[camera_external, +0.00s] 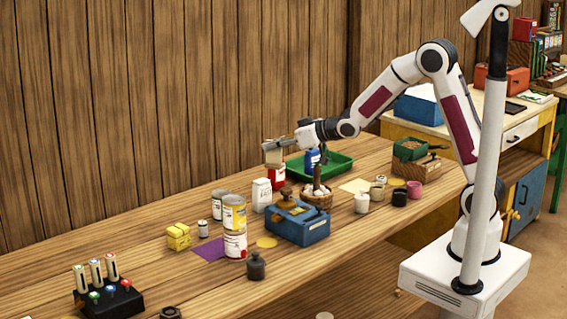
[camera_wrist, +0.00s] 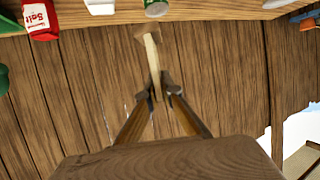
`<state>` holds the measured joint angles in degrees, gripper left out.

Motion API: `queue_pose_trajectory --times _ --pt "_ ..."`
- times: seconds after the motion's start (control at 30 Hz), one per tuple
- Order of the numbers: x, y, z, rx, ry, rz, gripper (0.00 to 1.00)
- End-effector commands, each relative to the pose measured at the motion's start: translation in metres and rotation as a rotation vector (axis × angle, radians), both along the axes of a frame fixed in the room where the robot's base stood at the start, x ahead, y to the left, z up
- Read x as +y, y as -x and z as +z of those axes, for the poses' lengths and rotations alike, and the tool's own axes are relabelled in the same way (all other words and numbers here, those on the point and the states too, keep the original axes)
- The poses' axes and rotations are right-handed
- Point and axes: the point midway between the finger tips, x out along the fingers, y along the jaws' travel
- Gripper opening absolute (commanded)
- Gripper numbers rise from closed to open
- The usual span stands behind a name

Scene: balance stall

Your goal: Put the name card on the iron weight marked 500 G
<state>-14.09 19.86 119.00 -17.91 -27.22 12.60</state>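My gripper (camera_external: 274,150) is raised above the back part of the stall table in the external view. In the wrist view its two fingertips (camera_wrist: 158,92) close from both sides on a thin cream card-like piece (camera_wrist: 152,62), seen nearly edge-on with a brown end; it looks like the name card. In the external view the card (camera_external: 273,158) shows as a small pale patch at the gripper's end. A dark iron weight (camera_external: 256,267) stands upright near the table's front edge. Another dark weight (camera_external: 170,313) shows at the bottom edge. No 500 G marking is readable on either.
A red salt packet (camera_external: 277,178) stands below my gripper. A black holder (camera_external: 108,303) with upright pieces is at front left. A green tray (camera_external: 338,163) lies behind.

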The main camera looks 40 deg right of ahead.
Motion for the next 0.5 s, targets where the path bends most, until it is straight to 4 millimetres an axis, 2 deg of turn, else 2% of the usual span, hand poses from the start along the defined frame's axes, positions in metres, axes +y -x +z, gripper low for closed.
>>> queue_pose_trajectory --times 0.5 --pt "0.110 -0.007 0.023 -0.001 0.001 0.234 0.00"
